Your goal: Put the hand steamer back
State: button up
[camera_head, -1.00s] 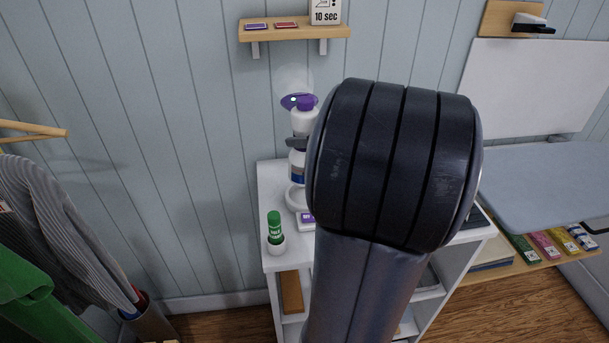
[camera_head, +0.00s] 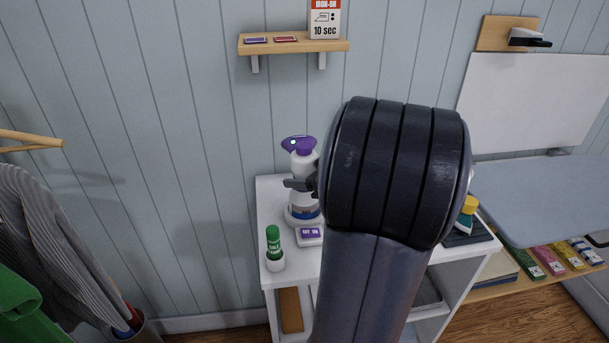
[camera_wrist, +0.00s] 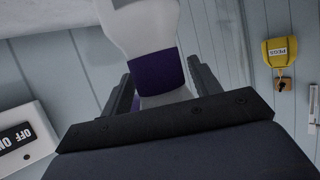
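My gripper (camera_head: 300,185) reaches in from the right at the steamer's middle. In the wrist view the steamer (camera_wrist: 152,30) is between my fingers (camera_wrist: 160,88), which look closed on it. My arm hides part of the cabinet.
A wall shelf (camera_head: 295,46) hangs above. An ironing board (camera_head: 545,195) is at the right, hanging clothes (camera_head: 45,230) at the left.

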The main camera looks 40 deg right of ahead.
jog(key=shift+o, duration=0.7)
jog(key=p+v, duration=0.1)
jog(key=v, duration=1.1)
